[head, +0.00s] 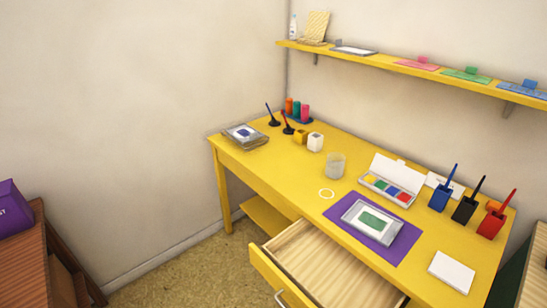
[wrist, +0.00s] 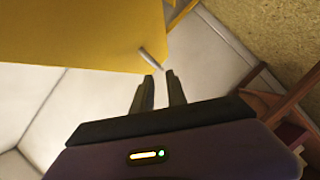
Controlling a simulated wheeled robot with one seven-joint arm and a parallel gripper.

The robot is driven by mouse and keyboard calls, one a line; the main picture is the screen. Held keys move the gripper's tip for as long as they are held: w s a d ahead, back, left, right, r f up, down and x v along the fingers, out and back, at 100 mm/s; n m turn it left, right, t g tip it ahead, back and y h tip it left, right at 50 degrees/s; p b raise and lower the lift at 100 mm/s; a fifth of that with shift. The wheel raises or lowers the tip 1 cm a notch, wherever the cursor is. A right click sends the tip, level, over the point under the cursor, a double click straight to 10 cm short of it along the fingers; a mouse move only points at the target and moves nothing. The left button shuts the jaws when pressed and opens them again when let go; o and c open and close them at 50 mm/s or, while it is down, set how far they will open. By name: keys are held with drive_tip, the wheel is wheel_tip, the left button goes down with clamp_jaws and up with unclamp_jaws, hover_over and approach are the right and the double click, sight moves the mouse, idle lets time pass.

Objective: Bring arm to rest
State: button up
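My gripper (wrist: 160,80) shows in the wrist view, with its two dark fingers apart and nothing between them. A yellow panel (wrist: 80,30) fills the upper left of that view, and a short pale bar (wrist: 152,57) at its edge lies just beyond the fingertips. I cannot tell whether the bar touches them. My arm and gripper do not show in the head view. There the yellow desk (head: 440,262) stands by the wall, with its drawer (head: 318,265) pulled open and looking empty. A grey handle (head: 280,297) is on the drawer front.
On the desk are a purple mat (head: 350,225) with a green inkpad (head: 373,220) in a grey case, a paint box (head: 388,185), a cup (head: 335,165) and several pen holders (head: 465,208). A wall shelf (head: 400,68) hangs above. A brown cabinet (head: 45,255) stands left; floor between is clear.

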drive_tip(key=s+d+r+m+h, duration=0.1)
drive_tip(key=s+d+r+m, duration=0.25)
drive_tip(key=s, duration=0.55)
drive_tip(key=s+d+r+m+h, duration=0.1)
drive_tip(key=s+d+r+m, duration=0.3)
drive_tip(key=s, duration=0.5)
drive_tip(key=s+d+r+m+h, duration=0.2)
drive_tip(key=s+r+m, duration=0.5)
drive_tip(key=r, duration=0.7)
drive_tip(key=v, duration=0.2)
drive_tip(key=shift+s+d, duration=0.25)
drive_tip(key=shift+s, duration=0.05)
